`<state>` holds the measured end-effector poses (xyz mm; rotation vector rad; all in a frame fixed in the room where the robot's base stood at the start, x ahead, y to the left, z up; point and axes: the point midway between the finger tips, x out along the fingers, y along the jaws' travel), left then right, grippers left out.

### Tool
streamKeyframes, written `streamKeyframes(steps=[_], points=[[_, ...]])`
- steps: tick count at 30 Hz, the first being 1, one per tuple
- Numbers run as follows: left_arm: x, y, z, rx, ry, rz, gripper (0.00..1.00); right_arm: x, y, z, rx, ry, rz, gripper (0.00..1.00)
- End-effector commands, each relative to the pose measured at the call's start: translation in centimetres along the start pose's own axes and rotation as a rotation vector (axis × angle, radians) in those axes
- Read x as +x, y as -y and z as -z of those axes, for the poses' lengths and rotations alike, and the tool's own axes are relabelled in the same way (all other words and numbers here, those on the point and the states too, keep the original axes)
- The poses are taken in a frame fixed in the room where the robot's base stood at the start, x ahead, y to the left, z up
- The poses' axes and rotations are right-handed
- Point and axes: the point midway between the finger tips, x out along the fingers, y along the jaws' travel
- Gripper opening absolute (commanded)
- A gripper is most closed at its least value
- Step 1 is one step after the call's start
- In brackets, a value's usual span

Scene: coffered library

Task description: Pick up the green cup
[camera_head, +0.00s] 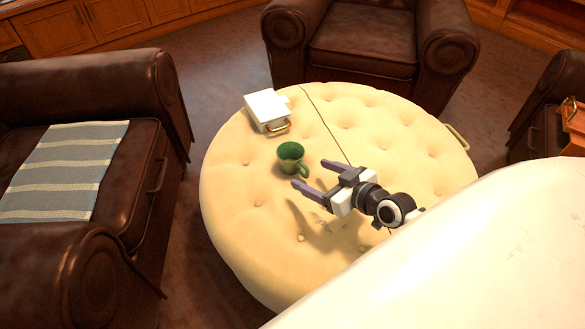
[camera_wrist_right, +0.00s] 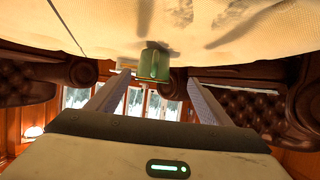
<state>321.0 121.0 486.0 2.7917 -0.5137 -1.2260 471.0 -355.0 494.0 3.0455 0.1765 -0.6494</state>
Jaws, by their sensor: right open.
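The green cup (camera_head: 291,158) stands upright on the round cream tufted ottoman (camera_head: 245,225), left of its middle. Its handle points toward the lower right, on the side of my right gripper. My right gripper (camera_head: 308,174) is open and empty, its two purple-grey fingers pointing left toward the cup, apart from it. In the right wrist view the cup (camera_wrist_right: 154,65) appears upside down, ahead of and between the open fingers (camera_wrist_right: 152,95). My left gripper is not in view.
A white box-like object (camera_head: 266,108) with a brass handle lies behind the cup on the ottoman. Brown leather armchairs (camera_head: 365,45) surround the ottoman; the left one (camera_head: 120,190) has a striped cloth (camera_head: 65,170) on it. The ottoman's front left is clear.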

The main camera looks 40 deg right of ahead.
Motion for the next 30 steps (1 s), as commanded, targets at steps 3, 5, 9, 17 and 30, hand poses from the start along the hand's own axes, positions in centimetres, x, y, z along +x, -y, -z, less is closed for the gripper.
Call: streamKeyframes(steps=[3, 5, 9, 17, 30], points=[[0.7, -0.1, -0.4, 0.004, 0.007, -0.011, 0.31, 1.4, -1.6, 0.4, 0.005, -0.029, -0.018, 0.73], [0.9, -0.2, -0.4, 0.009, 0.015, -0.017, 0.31, 2.2, -1.8, 0.6, 0.007, -0.033, -0.021, 0.73], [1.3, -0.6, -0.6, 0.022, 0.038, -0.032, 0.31, 4.4, -1.7, 0.7, 0.008, -0.032, -0.02, 0.73], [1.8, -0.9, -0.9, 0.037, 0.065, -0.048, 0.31, 6.6, -1.6, 0.8, 0.009, -0.031, -0.019, 0.73], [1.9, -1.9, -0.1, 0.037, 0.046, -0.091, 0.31, 10.9, -1.2, 1.0, 0.006, -0.028, -0.018, 0.73]])
